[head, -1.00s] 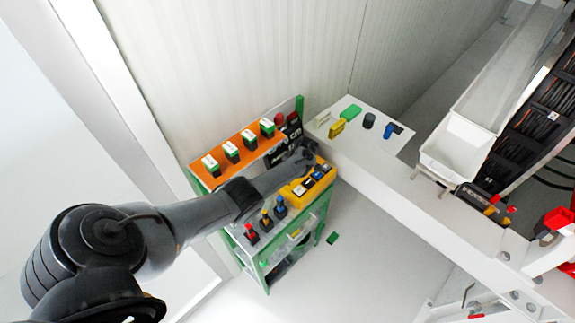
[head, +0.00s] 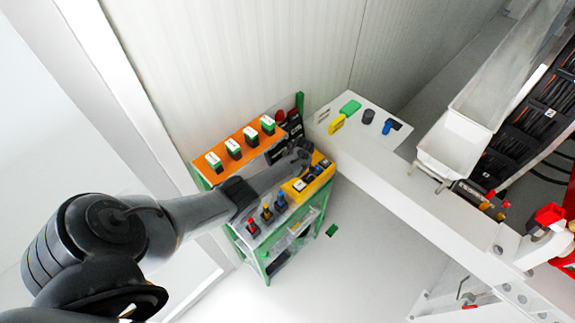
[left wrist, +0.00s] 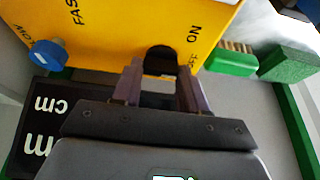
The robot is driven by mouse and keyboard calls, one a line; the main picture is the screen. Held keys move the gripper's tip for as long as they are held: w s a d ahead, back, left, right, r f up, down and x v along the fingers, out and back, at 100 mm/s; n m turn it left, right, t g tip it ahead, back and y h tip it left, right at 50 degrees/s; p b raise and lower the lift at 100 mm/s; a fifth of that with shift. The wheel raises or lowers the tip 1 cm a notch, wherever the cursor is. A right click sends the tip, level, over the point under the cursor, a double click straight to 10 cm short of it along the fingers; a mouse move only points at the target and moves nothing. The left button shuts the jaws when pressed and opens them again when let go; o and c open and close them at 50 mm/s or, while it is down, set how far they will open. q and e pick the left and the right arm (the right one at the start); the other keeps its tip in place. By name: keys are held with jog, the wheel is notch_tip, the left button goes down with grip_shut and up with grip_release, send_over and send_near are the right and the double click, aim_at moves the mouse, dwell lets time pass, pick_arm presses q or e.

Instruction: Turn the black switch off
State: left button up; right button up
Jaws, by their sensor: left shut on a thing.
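The black switch (left wrist: 161,57) is on the face of a yellow box (left wrist: 115,40), by the printed words ON and OFF in the left wrist view. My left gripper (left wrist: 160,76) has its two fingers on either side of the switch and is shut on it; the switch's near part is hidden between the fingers. In the head view my left arm reaches over the green-framed cart to the yellow box (head: 322,178), and the gripper and switch are too small or hidden to make out. My right gripper is not in view.
A green block (left wrist: 288,60) lies on the right. A white beam (head: 385,178) runs close right of the box.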

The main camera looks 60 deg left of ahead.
pick_arm(q)
jog(key=o, duration=0.8)
jog(key=shift+d+r, duration=0.2)
jog(key=shift+r, duration=0.3)
jog(key=shift+p+v, duration=1.2)
jog(key=shift+v, duration=3.75)
jog(key=shift+w, duration=0.1)
